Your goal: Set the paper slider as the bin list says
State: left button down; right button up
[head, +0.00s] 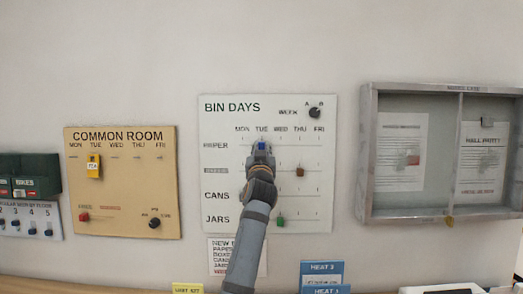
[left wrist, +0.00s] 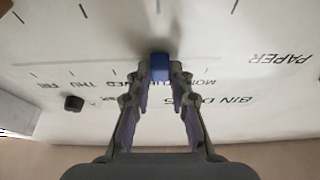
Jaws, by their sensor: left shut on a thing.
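The white BIN DAYS board (head: 216,128) hangs on the wall with rows of sliders under MON to FRI. The blue paper slider (head: 262,146) is in the PAPER row, under about TUE. My left gripper (head: 261,152) is at the slider, its arm rising from below across the board. In the left wrist view its fingertips close on the blue slider (left wrist: 160,66), which sits on the board between them. The bin list, a white sheet (head: 232,256), hangs below the board, partly covered by my arm; its lines are too small to read fully. My right gripper is not in view.
A brown slider (head: 300,172) and a green slider (head: 281,221) sit lower on the board. The dark WEEK knob (head: 315,113) is at top right. The COMMON ROOM board (head: 125,190) hangs left, a framed notice case (head: 369,150) right.

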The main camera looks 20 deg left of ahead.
pick_arm(q)
jog(key=shift+a, duration=0.1)
jog(key=a, duration=0.2)
jog(key=s+a, duration=0.1)
jog(key=a, duration=0.3)
jog(key=shift+s, duration=0.4)
jog(key=shift+d, duration=0.1)
jog(key=c, duration=1.5)
grip_release()
jog(key=shift+c, duration=0.2)
jog(key=o, duration=0.3)
jog(key=shift+a+f, duration=0.1)
jog(key=shift+a, duration=0.2)
jog(key=shift+o, duration=0.2)
jog(key=shift+s+d+f, duration=0.15)
jog(key=shift+s+d, duration=0.1)
send_near(242, 143)
jog(key=v, duration=0.6)
jog(key=shift+s+a, duration=0.1)
